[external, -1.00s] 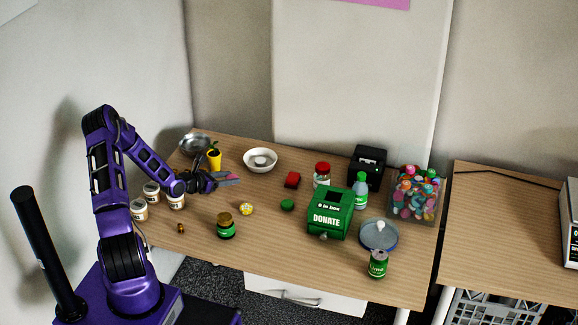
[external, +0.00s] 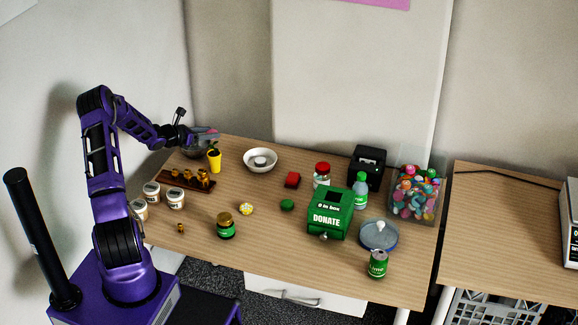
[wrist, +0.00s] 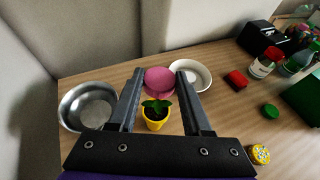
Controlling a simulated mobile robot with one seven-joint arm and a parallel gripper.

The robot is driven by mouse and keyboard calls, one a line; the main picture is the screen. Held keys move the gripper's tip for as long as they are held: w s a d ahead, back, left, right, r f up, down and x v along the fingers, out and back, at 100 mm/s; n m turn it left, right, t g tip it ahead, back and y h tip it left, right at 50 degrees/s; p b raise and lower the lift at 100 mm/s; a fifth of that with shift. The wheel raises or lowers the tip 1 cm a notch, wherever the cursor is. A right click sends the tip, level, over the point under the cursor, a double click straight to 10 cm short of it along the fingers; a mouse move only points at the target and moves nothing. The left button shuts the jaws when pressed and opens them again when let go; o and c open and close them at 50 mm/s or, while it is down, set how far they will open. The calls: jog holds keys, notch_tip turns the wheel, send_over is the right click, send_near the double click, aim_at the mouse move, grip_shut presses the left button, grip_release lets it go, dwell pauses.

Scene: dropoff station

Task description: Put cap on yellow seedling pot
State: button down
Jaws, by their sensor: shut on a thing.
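The yellow seedling pot (external: 214,164) with a small green plant stands upright at the table's back left; it also shows in the wrist view (wrist: 155,125). My gripper (external: 212,133) is shut on a round pink cap (wrist: 159,82). In the external view the gripper appears above the pot, near the table's back left edge. In the wrist view the cap sits between the fingertips, and the plant shows just below it in the picture. The cap appears apart from the pot, but its exact height above it is unclear.
A metal bowl (wrist: 88,106) stands left of the pot, and a white bowl (external: 261,160) right. Brass weights in a wooden stand (external: 172,182) and white jars (external: 176,199) lie nearer. A yellow patterned item (external: 246,209) and green donation box (external: 328,213) stand further right.

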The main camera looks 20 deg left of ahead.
aim_at(211, 155)
jog(key=shift+f, duration=3.35)
jog(key=shift+f+b, duration=0.1)
jog(key=shift+b, duration=0.2)
jog(key=shift+f, duration=0.15)
jog(key=shift+c, duration=1.7)
grip_release()
jog(key=shift+r+p, duration=0.3)
jog(key=shift+r, duration=0.15)
jog(key=v, duration=1.2)
jog(key=shift+f, duration=0.25)
